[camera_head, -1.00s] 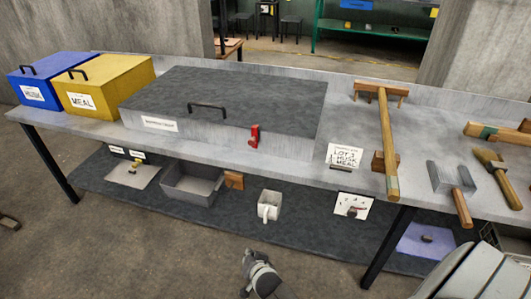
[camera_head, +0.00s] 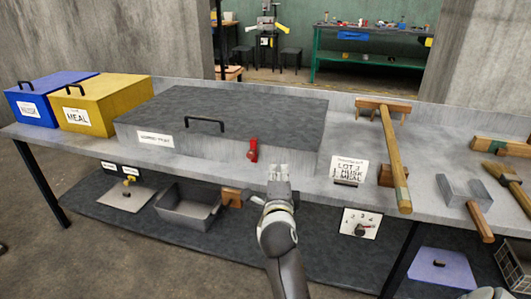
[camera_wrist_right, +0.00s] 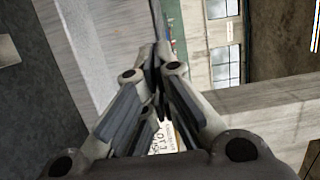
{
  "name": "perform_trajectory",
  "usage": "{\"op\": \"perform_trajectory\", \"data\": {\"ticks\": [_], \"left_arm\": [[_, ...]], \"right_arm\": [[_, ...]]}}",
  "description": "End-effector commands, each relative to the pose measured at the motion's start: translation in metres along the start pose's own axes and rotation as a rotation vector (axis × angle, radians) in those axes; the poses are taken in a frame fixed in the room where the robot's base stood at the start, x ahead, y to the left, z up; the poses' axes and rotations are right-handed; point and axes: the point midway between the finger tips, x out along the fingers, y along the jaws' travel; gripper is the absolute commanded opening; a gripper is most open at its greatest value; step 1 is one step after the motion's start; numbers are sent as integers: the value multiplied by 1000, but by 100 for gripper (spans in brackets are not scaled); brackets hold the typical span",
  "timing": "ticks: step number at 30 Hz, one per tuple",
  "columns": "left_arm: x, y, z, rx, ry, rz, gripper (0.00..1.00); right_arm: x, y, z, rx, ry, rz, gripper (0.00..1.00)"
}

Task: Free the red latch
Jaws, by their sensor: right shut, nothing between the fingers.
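The red latch (camera_head: 253,150) stands upright on the front face of the large grey lidded box (camera_head: 165,150), near its right end. The box's dark lid (camera_head: 255,105) is down and has a black handle (camera_head: 205,122). My right gripper (camera_head: 278,172) is shut and empty, in front of the table's front edge, a little right of and nearer than the latch; I see a gap between them in the head view. Its closed fingers (camera_wrist_right: 158,75) also show in the right wrist view, where the latch does not appear. My left gripper is not in view.
A blue box (camera_head: 40,100) and a yellow MEAL box (camera_head: 100,105) stand at the left. A lot card (camera_head: 347,168), a long wooden-handled tool (camera_head: 393,150) and a grey-headed mallet (camera_head: 465,190) are at the right. A grey bin (camera_head: 190,205) sits on the lower shelf.

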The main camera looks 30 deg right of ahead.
Motion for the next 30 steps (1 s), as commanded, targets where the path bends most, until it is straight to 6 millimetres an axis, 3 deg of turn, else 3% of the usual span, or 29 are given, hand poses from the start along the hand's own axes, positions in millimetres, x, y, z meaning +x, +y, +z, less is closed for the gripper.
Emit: {"op": "perform_trajectory", "data": {"ticks": [5,20,24,30], "left_arm": [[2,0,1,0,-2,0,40],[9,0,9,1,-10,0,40],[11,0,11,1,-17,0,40],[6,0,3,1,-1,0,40]], "right_arm": [[14,-1,0,-3,-2,-1,0],[100,-1,0,-4,0,-1,0],[105,1,22,-2,-3,1,0],[109,1,37,-2,-2,1,0]]}}
